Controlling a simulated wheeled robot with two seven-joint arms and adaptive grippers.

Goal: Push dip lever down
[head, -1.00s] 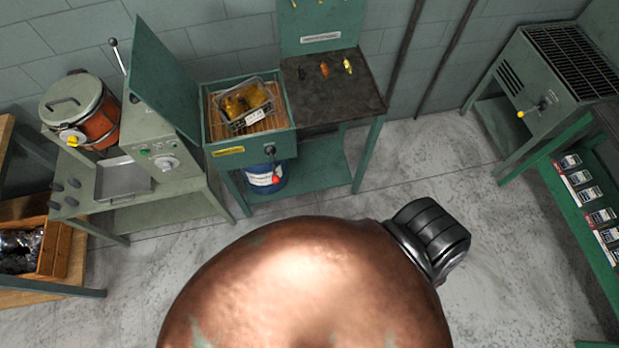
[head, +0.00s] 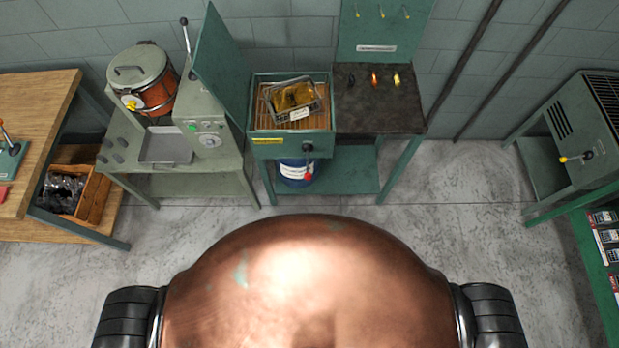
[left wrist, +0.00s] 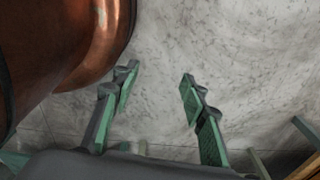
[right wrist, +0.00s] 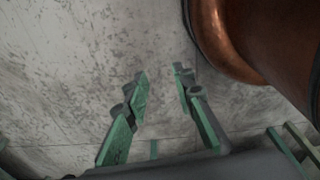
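A green cabinet with an open lid has a tank (head: 290,140) holding a wire basket (head: 297,97) of amber pieces. On its front a black hub (head: 307,147) carries a short lever with a red knob (head: 309,175) at its lower end. A grey machine to its left has an upright lever with a black knob (head: 184,21). No readable label shows which one is the dip lever. My left gripper (left wrist: 158,72) is open and empty over bare floor, and my right gripper (right wrist: 160,75) is also open and empty. Neither gripper shows in the head view.
A wooden bench (head: 40,110) is at left, with a crate (head: 95,195) below. A grilled heater (head: 575,130) with a yellow-tipped lever (head: 563,159) stands at right. The floor (head: 450,220) before the cabinet is clear.

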